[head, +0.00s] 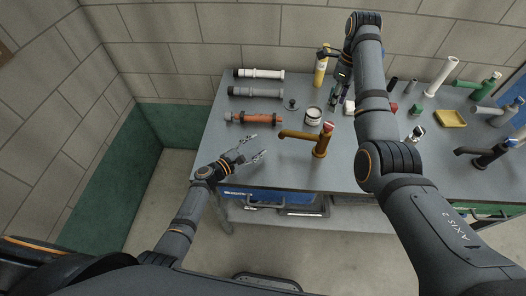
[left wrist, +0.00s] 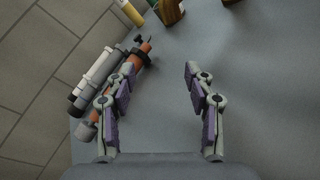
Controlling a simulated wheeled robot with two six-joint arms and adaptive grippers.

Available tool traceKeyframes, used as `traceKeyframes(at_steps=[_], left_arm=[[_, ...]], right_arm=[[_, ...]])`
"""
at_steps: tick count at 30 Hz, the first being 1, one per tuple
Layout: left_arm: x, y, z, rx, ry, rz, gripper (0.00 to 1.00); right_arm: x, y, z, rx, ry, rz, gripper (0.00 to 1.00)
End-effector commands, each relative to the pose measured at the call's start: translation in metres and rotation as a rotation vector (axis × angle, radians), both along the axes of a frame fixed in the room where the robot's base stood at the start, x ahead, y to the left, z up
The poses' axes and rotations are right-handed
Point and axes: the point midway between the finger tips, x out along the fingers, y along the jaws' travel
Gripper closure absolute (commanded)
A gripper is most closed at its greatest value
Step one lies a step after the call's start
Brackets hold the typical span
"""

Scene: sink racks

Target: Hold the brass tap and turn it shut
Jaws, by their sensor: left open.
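The brass tap (head: 320,145) stands upright near the front middle of the grey bench in the head view. Its spout points left, and a red piece sits on its top. My left gripper (head: 259,147) is open and empty, left of the tap and apart from it, near the bench's front edge. The left wrist view shows its two fingers (left wrist: 160,72) spread over bare bench; a brown piece at the top edge there is too cut off to identify. My right gripper (head: 339,88) is at the back, beside a yellow bottle (head: 321,68); its fingers are too small to read.
A white-topped jar (head: 313,116) stands behind the tap. A dark tap (head: 490,155) stands far right. My right arm crosses the bench.

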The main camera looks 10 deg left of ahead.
Motion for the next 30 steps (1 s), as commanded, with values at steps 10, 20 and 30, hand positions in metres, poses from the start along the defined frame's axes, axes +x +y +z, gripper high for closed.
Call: traceKeyframes(at_steps=[10, 20, 30], left_arm=[[-0.026, -0.035, 0.011, -0.352, 0.086, 0.040, 0.46], [0.014, -0.063, 0.012, -0.349, 0.085, 0.040, 0.46], [0.056, -0.092, 0.011, -0.346, 0.086, 0.040, 0.46]], right_arm=[[0.000, 0.000, 0.000, 0.000, 0.000, 0.000, 0.62], [0.000, 0.000, 0.000, 0.000, 0.000, 0.000, 0.62], [0.000, 0.000, 0.000, 0.000, 0.000, 0.000, 0.62]])
